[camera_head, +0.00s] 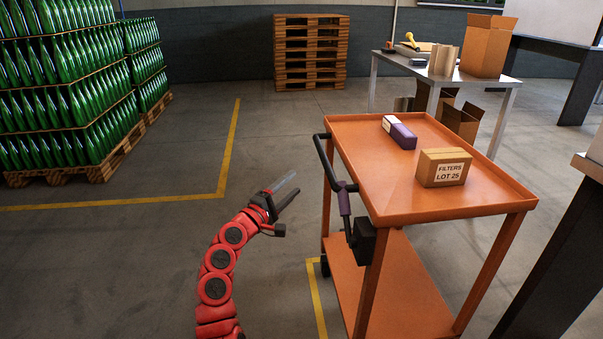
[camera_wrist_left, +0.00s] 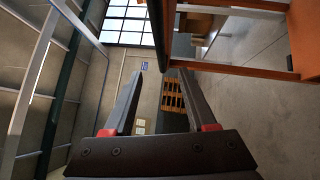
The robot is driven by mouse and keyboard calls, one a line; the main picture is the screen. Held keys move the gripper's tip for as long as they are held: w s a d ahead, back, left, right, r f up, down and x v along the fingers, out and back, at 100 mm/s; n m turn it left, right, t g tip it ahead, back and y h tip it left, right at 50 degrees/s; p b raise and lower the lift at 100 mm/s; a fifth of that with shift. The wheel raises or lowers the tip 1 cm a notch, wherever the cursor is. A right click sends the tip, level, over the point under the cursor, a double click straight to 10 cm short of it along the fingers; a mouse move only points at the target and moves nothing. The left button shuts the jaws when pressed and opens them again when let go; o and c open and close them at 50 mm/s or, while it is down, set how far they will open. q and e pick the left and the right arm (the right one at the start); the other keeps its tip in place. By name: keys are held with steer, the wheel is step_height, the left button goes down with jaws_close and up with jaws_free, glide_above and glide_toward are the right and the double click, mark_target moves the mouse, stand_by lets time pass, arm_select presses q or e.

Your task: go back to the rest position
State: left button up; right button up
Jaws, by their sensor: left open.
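My left gripper (camera_head: 287,190) is at the end of a red arm, left of the orange cart (camera_head: 405,208) and over open floor. Its two dark fingers are apart and nothing is between them. In the left wrist view the left gripper (camera_wrist_left: 160,95) also shows spread fingers with an empty gap. The cart's black handle (camera_head: 331,163) is just to the right of the gripper, apart from it. My right gripper does not show in either view.
The cart carries a cardboard box (camera_head: 444,168) labelled "FILTERS LOT 25" and a purple and white box (camera_head: 399,132). Green bottles (camera_head: 80,130) on pallets stand at left. A metal table (camera_head: 447,75) with cartons stands behind the cart. Floor left of the arm is clear.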

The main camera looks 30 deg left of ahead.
arm_select(q)
steer(key=shift+s+a+f, duration=0.1)
steer(key=shift+s+f, duration=0.05)
steer(key=shift+s, duration=0.5)
